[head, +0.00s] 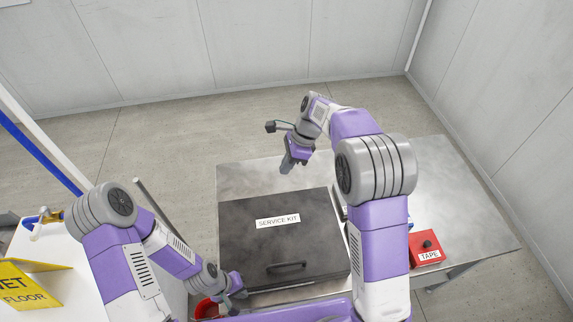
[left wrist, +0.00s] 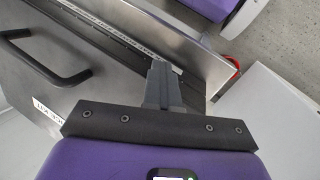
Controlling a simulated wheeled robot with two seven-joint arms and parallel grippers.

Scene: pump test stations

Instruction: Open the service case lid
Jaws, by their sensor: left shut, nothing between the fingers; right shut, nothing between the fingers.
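The service case (head: 245,235) has a dark grey lid labelled "SERVICE KIT" and lies on the metal table. Its lid looks flat and shut. A black bar handle (head: 287,267) sits near the lid's front edge and also shows in the left wrist view (left wrist: 50,60). My left gripper (head: 238,292) is shut and empty by the case's front left corner. In the left wrist view its fingers (left wrist: 162,82) are together near the case's edge, apart from the handle; contact with the edge is unclear. My right gripper (head: 290,162) is shut and empty above the table, behind the case.
A red box labelled "TAPE" (head: 427,250) stands right of the case. A red object (head: 206,308) is partly hidden by my left gripper. A yellow wet-floor sign (head: 30,285) is at the left. The metal table (head: 450,180) has bare room at the back right.

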